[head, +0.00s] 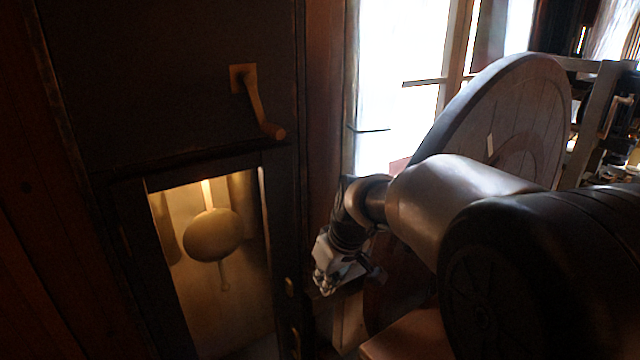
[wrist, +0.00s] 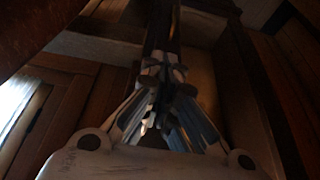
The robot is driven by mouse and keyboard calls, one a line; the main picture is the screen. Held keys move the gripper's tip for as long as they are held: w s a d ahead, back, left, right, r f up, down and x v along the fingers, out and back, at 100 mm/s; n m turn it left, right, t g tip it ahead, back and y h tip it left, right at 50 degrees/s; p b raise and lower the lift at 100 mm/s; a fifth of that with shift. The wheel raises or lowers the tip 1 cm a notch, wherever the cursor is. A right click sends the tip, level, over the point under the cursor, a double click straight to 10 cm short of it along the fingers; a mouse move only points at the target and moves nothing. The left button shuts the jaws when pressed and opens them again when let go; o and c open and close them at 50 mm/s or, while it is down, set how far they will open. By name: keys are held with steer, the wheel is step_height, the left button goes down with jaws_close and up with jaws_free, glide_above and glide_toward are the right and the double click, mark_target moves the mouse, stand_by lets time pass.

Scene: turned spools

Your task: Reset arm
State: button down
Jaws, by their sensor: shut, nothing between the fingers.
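My gripper (head: 325,280) hangs at the end of my folded arm, right of the tall dark clock case (head: 120,130). Its fingers are shut and hold nothing. In the wrist view the gripper (wrist: 160,100) shows its fingers drawn together in front of dim wooden surfaces. In the head view it appears apart from the case, though the exact gap cannot be told.
The case has a brass crank handle (head: 260,105) sticking out and a lit window with a round pendulum bob (head: 213,235). A large round wooden disc (head: 530,105) stands behind my arm. A bright window (head: 405,45) is at the back.

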steer(key=s+d+r+m, duration=0.1)
steer(key=s+d, duration=0.3)
steer(key=s, duration=0.6)
steer(key=s+d+r+m+h, duration=0.1)
steer(key=s+d+r+m, duration=0.1)
steer(key=s, duration=0.8)
steer(key=s+d+r+m+t+h, duration=0.1)
steer(key=s+d+m, duration=0.2)
steer(key=s+d, duration=0.4)
steer(key=s, duration=0.3)
steer(key=shift+r+m, duration=0.15)
steer(key=shift+m, duration=0.25)
steer(key=c, duration=2.4)
jaws_free()
